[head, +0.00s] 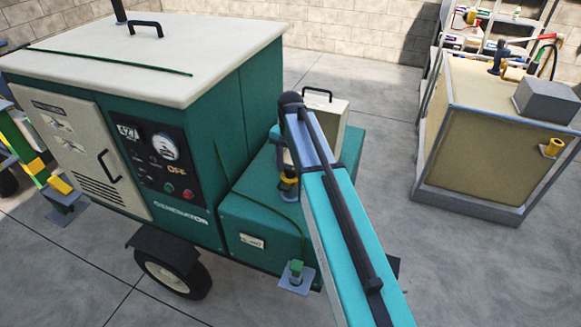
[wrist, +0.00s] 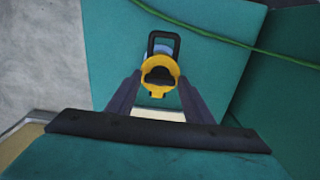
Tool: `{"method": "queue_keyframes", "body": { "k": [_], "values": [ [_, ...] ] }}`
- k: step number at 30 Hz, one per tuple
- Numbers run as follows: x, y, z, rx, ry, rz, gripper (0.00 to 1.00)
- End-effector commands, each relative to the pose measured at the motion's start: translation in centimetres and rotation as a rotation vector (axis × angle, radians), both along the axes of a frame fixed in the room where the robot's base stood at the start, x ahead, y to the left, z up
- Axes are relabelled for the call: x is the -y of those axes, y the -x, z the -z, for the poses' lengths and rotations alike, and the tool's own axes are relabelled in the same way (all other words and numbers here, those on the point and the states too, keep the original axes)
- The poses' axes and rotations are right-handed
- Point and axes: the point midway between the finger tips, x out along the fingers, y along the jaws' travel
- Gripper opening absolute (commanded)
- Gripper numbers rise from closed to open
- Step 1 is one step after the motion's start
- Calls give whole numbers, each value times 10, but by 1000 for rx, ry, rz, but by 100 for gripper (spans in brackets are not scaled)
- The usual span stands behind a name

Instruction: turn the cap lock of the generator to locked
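The generator (head: 222,130) is a teal box with a cream top and a control panel (head: 155,165) in the head view. Its yellow cap (wrist: 158,72), with a dark part in its middle, sits on the teal lower deck (wrist: 108,60) in the wrist view. A black loop (wrist: 164,36) shows just beyond the cap. The cap also shows small beside my arm in the head view (head: 289,182). My gripper (wrist: 160,84) is open, its two dark fingers on either side of the cap. I cannot tell whether they touch it. The lock's setting is not readable.
A cream box with a handle (head: 331,122) stands on the deck behind my arm. A green cable (wrist: 235,45) runs across the deck. A tan tank in a grey frame (head: 490,140) stands at the right. The concrete floor between is clear.

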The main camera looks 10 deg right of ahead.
Motion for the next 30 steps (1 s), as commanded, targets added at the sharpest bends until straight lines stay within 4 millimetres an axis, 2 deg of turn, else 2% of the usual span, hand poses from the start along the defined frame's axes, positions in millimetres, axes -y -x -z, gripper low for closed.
{"method": "queue_keyframes", "body": {
  "k": [11,17,30],
  "values": [
    [0,0,0,-1,0,-2,58],
    [0,0,-7,-1,0,-2,58],
    [0,0,-53,0,0,-1,58]
  ]
}}
